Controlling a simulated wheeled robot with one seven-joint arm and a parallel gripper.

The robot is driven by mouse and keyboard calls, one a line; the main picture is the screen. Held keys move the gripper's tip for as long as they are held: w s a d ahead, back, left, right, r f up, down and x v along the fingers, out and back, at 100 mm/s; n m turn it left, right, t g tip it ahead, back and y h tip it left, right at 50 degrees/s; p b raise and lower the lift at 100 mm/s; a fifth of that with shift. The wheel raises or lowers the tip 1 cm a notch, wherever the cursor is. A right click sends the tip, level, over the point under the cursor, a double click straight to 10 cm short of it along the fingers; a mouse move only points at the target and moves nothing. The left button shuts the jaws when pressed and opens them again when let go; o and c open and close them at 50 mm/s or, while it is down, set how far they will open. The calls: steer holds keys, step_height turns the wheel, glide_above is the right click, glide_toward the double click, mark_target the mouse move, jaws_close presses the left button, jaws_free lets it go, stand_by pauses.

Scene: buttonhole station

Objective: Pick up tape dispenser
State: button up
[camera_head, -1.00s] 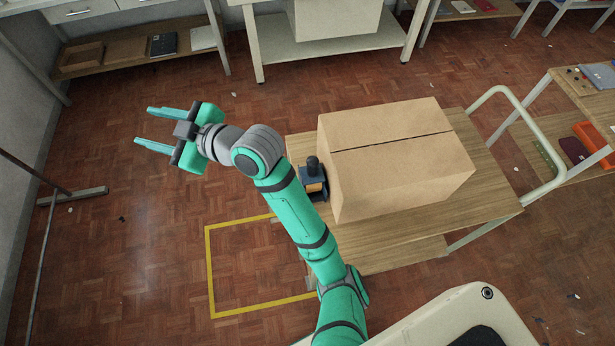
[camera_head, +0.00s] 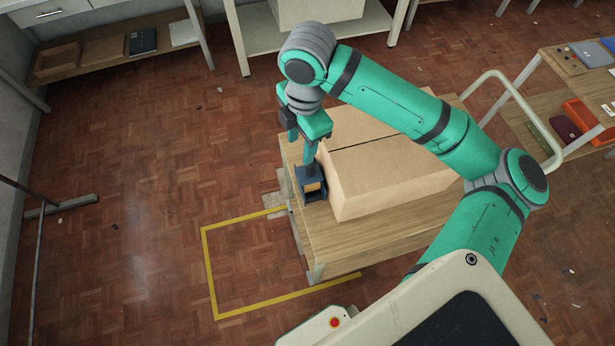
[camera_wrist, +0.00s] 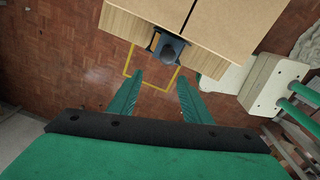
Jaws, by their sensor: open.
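The tape dispenser (camera_head: 313,190) is dark blue with a tan side and stands at the left end of the wooden cart top (camera_head: 350,228), close beside the cardboard box. My gripper (camera_head: 302,152) points down over the dispenser, its fingers partly covering the dispenser's top in the head view. In the wrist view my gripper (camera_wrist: 161,76) is open with nothing between its two green fingers. There the dispenser (camera_wrist: 168,46) lies ahead of the fingertips, apart from them.
A large closed cardboard box (camera_head: 390,180) fills much of the cart top, right beside the dispenser. A yellow floor outline (camera_head: 212,270) lies left of the cart. Shelving (camera_head: 560,110) stands at the right. The floor at left is mostly open.

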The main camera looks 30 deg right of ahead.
steer(key=shift+s+d, duration=0.45)
steer(key=shift+d, duration=0.25)
steer(key=shift+s+d+f+g+h, duration=0.1)
steer(key=shift+s+d+g+h, duration=0.1)
steer(key=shift+g+h, duration=0.1)
glide_above(310, 176)
steer(key=f, duration=0.5)
steer(key=shift+w+d+f, duration=0.2)
steer(key=shift+w+d, duration=0.05)
steer(key=shift+w, duration=0.1)
steer(key=shift+w+d+f, duration=0.1)
steer(key=shift+w+f, duration=0.05)
steer(key=shift+f, duration=1.15)
steer(key=shift+w+d+f, duration=0.1)
steer(key=shift+f, duration=1.15)
jaws_close()
